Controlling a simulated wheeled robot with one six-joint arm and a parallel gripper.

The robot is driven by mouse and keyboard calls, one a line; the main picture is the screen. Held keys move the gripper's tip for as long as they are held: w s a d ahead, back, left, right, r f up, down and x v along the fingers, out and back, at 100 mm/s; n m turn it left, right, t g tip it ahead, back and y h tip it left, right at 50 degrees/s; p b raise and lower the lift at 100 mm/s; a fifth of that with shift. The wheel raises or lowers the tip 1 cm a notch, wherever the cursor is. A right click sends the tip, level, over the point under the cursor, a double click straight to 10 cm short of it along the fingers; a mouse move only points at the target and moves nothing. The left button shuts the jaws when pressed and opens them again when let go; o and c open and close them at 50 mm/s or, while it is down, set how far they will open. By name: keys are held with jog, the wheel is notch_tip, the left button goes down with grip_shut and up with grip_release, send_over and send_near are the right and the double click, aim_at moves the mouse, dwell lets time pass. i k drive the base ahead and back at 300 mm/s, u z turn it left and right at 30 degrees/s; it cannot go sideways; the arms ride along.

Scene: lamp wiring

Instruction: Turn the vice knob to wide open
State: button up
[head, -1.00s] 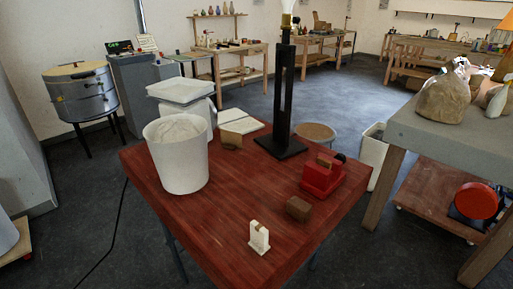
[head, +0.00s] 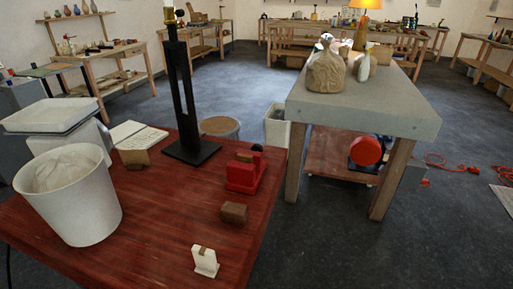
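A small red vice (head: 241,178) stands near the right edge of the red-brown table (head: 165,215). A small brown piece (head: 244,157) shows at its top, and I cannot tell whether it is clamped. A dark round knob (head: 257,149) shows at the vice's back right. It is too small to tell how far it is turned or how wide the jaws stand. My gripper is not in view.
The table also holds a tall black lamp stand (head: 182,95), a white bucket (head: 70,200), a brown block (head: 234,212) and a white holder (head: 205,262). A grey table (head: 360,110) stands to the right, with a floor gap between.

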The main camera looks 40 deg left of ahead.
aim_at(256, 146)
jog(key=i, duration=2.35)
jog(key=u, duration=2.3)
jog(key=i, duration=1)
jog(key=z, duration=0.05)
